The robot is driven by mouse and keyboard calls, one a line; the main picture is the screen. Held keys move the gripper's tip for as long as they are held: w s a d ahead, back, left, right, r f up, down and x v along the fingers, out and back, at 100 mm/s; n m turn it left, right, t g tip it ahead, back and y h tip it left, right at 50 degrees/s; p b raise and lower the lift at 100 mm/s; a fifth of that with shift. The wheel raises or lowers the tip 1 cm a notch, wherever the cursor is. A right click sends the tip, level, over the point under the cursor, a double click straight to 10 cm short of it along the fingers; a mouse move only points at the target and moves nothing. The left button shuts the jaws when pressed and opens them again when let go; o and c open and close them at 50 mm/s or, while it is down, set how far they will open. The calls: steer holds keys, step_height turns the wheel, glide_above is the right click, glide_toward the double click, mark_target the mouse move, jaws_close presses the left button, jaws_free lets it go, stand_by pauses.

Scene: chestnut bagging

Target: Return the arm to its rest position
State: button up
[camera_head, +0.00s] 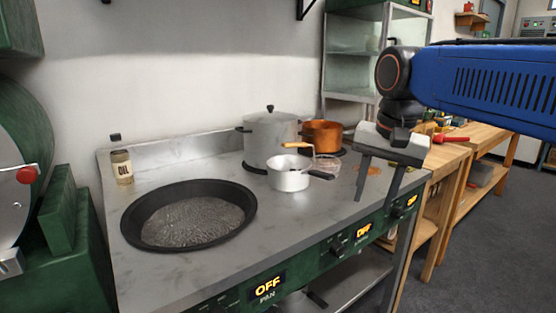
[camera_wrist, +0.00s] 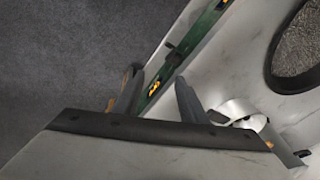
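My blue arm (camera_head: 490,85) reaches in from the right in the head view. My gripper (camera_head: 374,203) hangs from it, fingers pointing down, above the right front part of the steel stove top (camera_head: 215,289). Its two fingers are spread apart with nothing between them. The wrist view also shows my gripper (camera_wrist: 158,80) with its fingers apart, over the stove's front edge and the dark floor (camera_wrist: 60,60).
A wide black pan (camera_head: 128,226) sits front left on the stove. A small saucepan (camera_head: 288,179), a large lidded pot (camera_head: 268,140) and a copper pot (camera_head: 322,135) stand left of my gripper. An oil bottle (camera_head: 122,168) is at the left. A wooden workbench (camera_head: 450,165) stands right.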

steer(key=s+d+f+n+t, duration=0.1)
steer(key=s+d+f+n, duration=0.1)
steer(key=s+d+f, duration=0.2)
steer(key=s+d+f+n+t, duration=0.1)
steer(key=s+d+f+n, duration=0.2)
steer(key=s+f, duration=0.8)
step_height(320, 180, down, 6)
steer(key=shift+s+d+r+n, duration=0.15)
steer(key=shift+s+d+n, duration=0.15)
steer(key=shift+d, duration=0.5)
